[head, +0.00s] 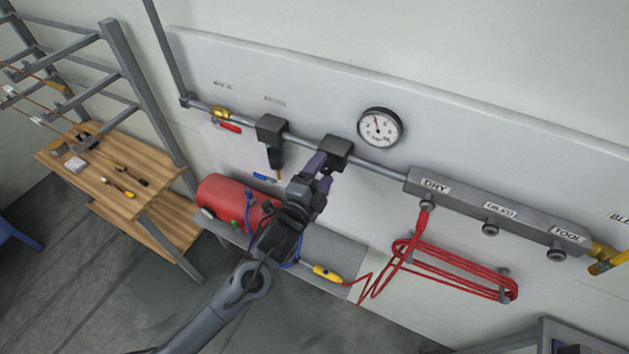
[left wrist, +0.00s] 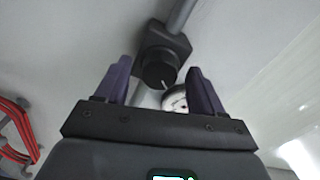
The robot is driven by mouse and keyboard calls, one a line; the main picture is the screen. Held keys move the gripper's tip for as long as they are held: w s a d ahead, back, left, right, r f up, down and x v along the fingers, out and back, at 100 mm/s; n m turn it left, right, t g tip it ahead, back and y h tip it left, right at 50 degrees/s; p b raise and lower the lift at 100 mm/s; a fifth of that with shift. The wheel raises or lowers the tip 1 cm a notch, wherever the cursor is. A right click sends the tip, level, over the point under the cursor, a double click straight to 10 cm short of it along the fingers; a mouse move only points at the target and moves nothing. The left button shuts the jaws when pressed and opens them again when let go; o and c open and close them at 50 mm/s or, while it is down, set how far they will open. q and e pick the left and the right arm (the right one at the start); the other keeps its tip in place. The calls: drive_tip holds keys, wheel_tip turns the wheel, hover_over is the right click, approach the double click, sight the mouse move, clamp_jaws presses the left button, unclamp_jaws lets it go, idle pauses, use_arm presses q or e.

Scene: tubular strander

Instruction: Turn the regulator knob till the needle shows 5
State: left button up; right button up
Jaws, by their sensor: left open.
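The regulator (head: 337,147) is a dark block on the grey pipe along the wall panel. In the left wrist view its round black knob (left wrist: 157,73) with a white mark shows between my fingers. The gauge also shows, partly hidden, in the left wrist view (left wrist: 175,102). My left gripper (head: 321,171) is open at the regulator, with a visible gap on both sides of the knob. My right gripper is not in view.
Left of the regulator are another dark block (head: 270,129) and a yellow valve with a red handle (head: 229,127). A grey manifold (head: 495,212) and a coiled red hose (head: 455,272) lie to the right. A red tank (head: 235,203) is below.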

use_arm(q)
drive_tip(key=b+v, duration=0.2)
drive_tip(key=v, duration=0.8)
drive_tip(key=shift+s+a, duration=0.2)
drive_tip(key=shift+s, duration=0.1)
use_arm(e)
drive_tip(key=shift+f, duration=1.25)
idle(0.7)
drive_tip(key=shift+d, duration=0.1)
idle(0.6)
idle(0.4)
